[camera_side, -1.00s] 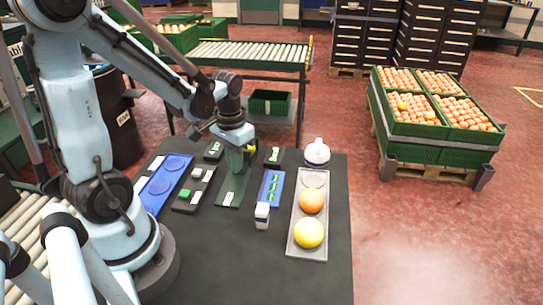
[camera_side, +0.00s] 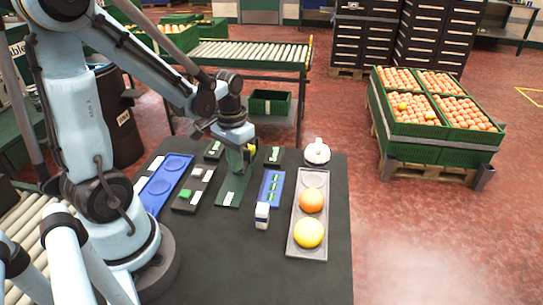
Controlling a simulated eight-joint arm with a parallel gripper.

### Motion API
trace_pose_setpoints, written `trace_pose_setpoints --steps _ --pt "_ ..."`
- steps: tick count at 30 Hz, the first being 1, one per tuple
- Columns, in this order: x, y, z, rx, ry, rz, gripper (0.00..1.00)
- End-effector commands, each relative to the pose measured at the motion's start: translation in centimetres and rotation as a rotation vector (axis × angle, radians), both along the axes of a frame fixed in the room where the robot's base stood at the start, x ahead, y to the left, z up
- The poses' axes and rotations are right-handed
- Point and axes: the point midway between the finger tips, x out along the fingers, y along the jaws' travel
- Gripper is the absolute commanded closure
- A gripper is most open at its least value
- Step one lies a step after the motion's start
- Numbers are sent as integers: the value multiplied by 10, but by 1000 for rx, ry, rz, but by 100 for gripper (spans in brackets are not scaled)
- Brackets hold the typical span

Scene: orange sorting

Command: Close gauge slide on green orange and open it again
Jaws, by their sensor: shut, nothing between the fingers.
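My gripper (camera_side: 238,168) points down over the far part of a dark green board (camera_side: 237,188) near the middle of the table. The board, possibly the gauge, has a white label (camera_side: 229,198) at its near end. My gripper is shut, and its fingertips are hard to make out against the green. A small yellow-green piece (camera_side: 251,149) shows just right of my gripper; I cannot tell whether it is part of the slide or a fruit. No green orange is clearly visible; the area behind my gripper is hidden.
Right of the board lie a blue tray (camera_side: 264,198) with green pieces, a small white container (camera_side: 262,217), and a grey tray (camera_side: 296,240) holding an orange fruit (camera_side: 312,201) and a yellow fruit (camera_side: 308,233). A white lidded object (camera_side: 316,152) stands behind. The table's front is clear.

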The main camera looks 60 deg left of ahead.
Motion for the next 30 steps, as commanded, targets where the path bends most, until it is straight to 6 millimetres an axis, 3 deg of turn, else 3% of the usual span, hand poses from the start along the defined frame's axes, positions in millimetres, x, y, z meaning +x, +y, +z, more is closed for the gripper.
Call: trace_pose_setpoints --steps 30 --pt "-13 -14 3 1 -2 0 100"
